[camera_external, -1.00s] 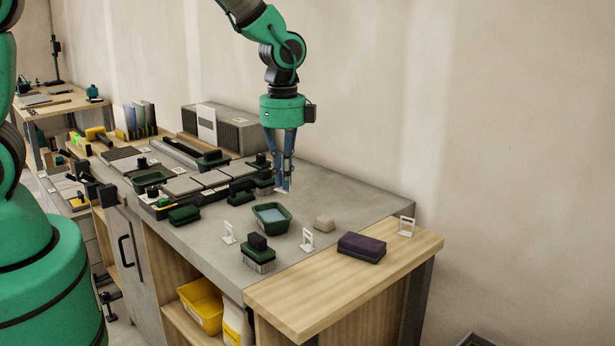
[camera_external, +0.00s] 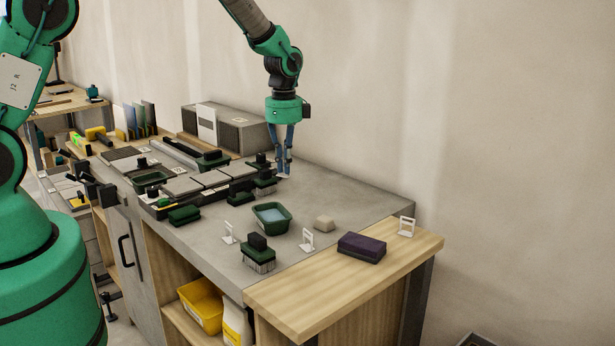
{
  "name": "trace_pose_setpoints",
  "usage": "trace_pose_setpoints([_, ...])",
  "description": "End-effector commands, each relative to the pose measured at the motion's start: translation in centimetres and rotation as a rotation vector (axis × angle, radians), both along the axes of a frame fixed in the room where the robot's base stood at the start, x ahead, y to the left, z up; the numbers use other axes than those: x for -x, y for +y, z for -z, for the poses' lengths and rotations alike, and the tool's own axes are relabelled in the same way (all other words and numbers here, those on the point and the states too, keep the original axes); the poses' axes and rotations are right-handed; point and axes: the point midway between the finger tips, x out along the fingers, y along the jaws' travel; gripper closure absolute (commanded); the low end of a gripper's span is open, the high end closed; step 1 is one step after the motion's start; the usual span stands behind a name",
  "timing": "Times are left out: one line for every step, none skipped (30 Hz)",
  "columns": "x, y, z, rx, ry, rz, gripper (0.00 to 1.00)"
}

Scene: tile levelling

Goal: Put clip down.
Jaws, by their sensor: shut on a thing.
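My gripper (camera_external: 283,170) points straight down at the far side of the grey worktop, just right of the row of tiles. It is shut on a small white clip (camera_external: 284,176), which shows only as a pale bit at the fingertips. The clip is close to the worktop; I cannot tell whether it touches. Other white clips stand upright on the worktop, one at the front (camera_external: 229,233) and one right of the green tray (camera_external: 307,240). A third clip (camera_external: 407,227) stands on the wooden edge board.
Dark green brushes and blocks (camera_external: 241,191) sit just left of my gripper. A green tray (camera_external: 272,216) with blue contents, a beige block (camera_external: 324,223) and a dark purple sponge (camera_external: 361,247) lie nearer the front. The worktop's right rear (camera_external: 345,192) is clear.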

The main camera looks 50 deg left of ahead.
Motion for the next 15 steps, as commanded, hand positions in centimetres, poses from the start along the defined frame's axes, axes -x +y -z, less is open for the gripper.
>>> trace_pose_setpoints([0.07, 0.02, 0.71, 0.000, 0.002, 0.000, 1.00])
trace_pose_setpoints([0.05, 0.02, 0.98, 0.000, 0.001, 0.000, 1.00])
trace_pose_setpoints([0.05, 0.02, 1.25, 0.000, 0.001, 0.000, 1.00])
trace_pose_setpoints([0.05, 0.02, 1.40, 0.000, 0.001, 0.000, 1.00])
trace_pose_setpoints([0.06, 0.01, 1.51, 0.000, 0.001, 0.000, 1.00])
trace_pose_setpoints([0.06, 0.01, 1.61, 0.000, 0.000, 0.000, 1.00])
trace_pose_setpoints([0.06, 0.00, 1.65, 0.000, 0.000, 0.000, 1.00])
trace_pose_setpoints([0.06, 0.00, 1.68, 0.000, 0.000, 0.000, 1.00])
trace_pose_setpoints([0.06, 0.00, 1.69, 0.000, 0.000, 0.000, 1.00])
trace_pose_setpoints([0.06, 0.00, 1.69, 0.000, 0.000, 0.000, 1.00])
trace_pose_setpoints([0.06, 0.00, 1.69, 0.000, 0.000, 0.000, 1.00])
trace_pose_setpoints([0.06, 0.00, 1.69, 0.000, 0.000, 0.000, 1.00])
trace_pose_setpoints([0.07, 0.00, 1.69, 0.000, 0.000, 0.000, 1.00])
trace_pose_setpoints([0.07, 0.00, 1.69, 0.000, 0.000, 0.000, 1.00])
trace_pose_setpoints([0.06, 0.00, 1.68, 0.000, 0.000, 0.000, 1.00])
